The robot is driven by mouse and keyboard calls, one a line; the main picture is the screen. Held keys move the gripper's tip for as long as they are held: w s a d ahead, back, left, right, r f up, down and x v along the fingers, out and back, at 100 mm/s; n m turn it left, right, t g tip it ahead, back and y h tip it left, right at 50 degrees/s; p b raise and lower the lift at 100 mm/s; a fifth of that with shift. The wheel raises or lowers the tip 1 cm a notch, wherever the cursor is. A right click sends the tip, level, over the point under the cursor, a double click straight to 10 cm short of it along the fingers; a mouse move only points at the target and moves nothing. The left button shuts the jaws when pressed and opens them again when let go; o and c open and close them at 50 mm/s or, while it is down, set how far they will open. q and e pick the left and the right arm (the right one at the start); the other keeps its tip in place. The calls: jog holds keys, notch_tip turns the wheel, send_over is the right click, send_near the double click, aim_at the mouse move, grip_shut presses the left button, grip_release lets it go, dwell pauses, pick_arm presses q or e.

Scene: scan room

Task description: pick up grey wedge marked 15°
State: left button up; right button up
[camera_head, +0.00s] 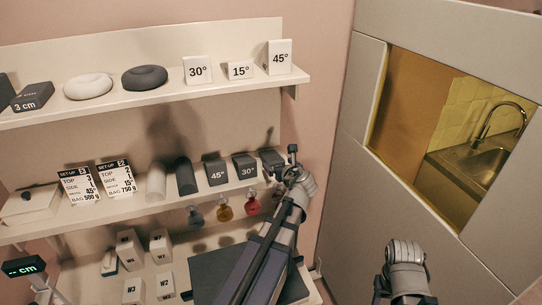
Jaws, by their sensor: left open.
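A dark grey block (268,157) sits at the right end of the middle shelf, right of the grey wedge marked 30° (245,168). My left gripper partly covers it, and I cannot read a mark on it. The grey wedge marked 45° (216,173) stands further left. My left gripper (282,164) is open at the shelf's right end, close by the dark block. I cannot tell whether it touches the block. A white wedge marked 15° (240,71) stands on the upper shelf. My right arm shows at the lower right, but its gripper is not visible.
White wedges marked 30° (197,71) and 45° (279,57) flank the white 15° one. Coloured round pieces, including a red one (252,205), hang below the middle shelf (165,205). White boxes (131,247) stand lower. A wall opening with a sink (482,155) is at right.

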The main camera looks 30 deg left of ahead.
aim_at(273, 157)
pick_arm(q)
jog(key=shift+b+x, duration=0.45)
jog(key=shift+x, duration=0.45)
jog(key=shift+w+a+f, duration=0.2)
jog(key=shift+w+a, duration=0.1)
jog(key=shift+b+x, duration=0.85)
jog(key=shift+x, duration=1.7)
jog(key=shift+r, duration=0.15)
jog(key=shift+c, duration=0.2)
jog(key=c, duration=1.1)
jog(key=shift+r, duration=0.1)
notch_tip(273, 157, up, 10)
jog(key=p, duration=1)
